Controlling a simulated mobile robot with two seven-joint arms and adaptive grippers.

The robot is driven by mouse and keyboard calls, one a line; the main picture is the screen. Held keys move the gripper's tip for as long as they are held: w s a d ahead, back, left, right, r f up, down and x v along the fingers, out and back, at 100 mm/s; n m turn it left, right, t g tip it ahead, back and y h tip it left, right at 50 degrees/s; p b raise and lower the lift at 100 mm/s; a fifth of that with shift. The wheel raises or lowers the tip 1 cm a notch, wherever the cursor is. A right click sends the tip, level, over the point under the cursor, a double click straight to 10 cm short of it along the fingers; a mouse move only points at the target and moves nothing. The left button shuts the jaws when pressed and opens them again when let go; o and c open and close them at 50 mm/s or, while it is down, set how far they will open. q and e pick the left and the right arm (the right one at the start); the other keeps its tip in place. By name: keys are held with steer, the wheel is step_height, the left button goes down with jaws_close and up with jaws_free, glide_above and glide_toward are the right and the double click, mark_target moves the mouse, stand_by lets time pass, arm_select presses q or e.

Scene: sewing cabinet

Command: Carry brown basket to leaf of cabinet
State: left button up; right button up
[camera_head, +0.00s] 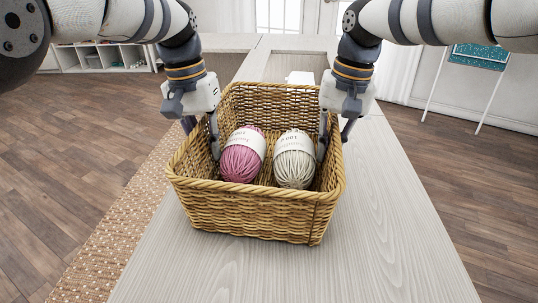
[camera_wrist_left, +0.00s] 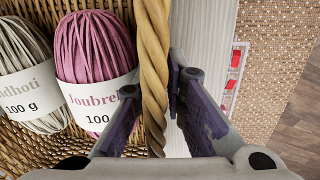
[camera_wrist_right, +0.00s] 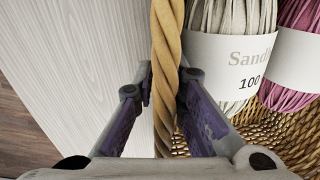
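The brown basket (camera_head: 250,211) is woven wicker and stands upright in the middle of the head view, over the pale wooden surface (camera_head: 350,245). I cannot tell for sure whether its bottom touches the wood. It holds a pink yarn ball (camera_head: 242,158) and a cream yarn ball (camera_head: 294,162). My left gripper (camera_head: 203,136) is closed around the left rim, one finger inside and one outside; the rim (camera_wrist_left: 153,60) runs between its fingers. My right gripper (camera_head: 335,138) is closed the same way around the right rim (camera_wrist_right: 167,60).
A woven tan rug (camera_head: 115,235) lies on the wooden floor (camera_head: 60,170) at the left. Low white shelves (camera_head: 105,57) stand at the back left, and a teal board on a stand (camera_head: 478,56) at the back right. The pale surface in front of the basket is clear.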

arm_select(q)
jaws_close()
arm_select(e)
jaws_close()
